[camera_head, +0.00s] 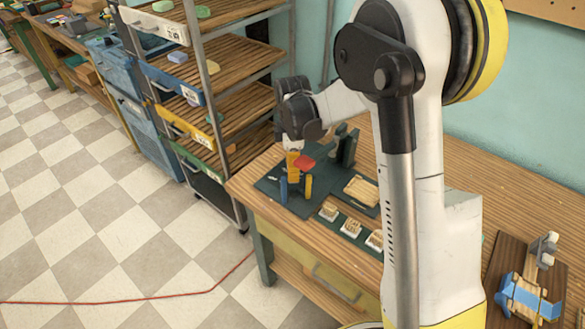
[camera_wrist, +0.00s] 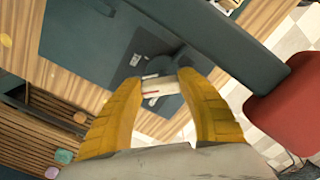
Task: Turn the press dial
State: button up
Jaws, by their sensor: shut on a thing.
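The press stands on a dark green base plate (camera_head: 268,184) near the table's left end, with a dark upright (camera_head: 349,148) and a red part (camera_head: 304,163). In the wrist view its dark arm (camera_wrist: 225,45) runs down to the red part (camera_wrist: 290,110). The dial (camera_wrist: 160,88) is a pale piece with a red mark, in front of a dark round part. My gripper (camera_wrist: 158,82) has its yellow fingers closed on either side of the dial. In the head view my gripper (camera_head: 293,160) points down beside the red part, and the dial is not clearly visible there.
A wooden tray (camera_head: 361,190) and several pale stamped blocks (camera_head: 351,228) lie to the right. A shelf rack (camera_head: 215,95) stands left of the table. A blue device (camera_head: 530,297) sits far right.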

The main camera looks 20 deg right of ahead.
jog(key=o, duration=1.4)
jog(key=shift+m, duration=0.3)
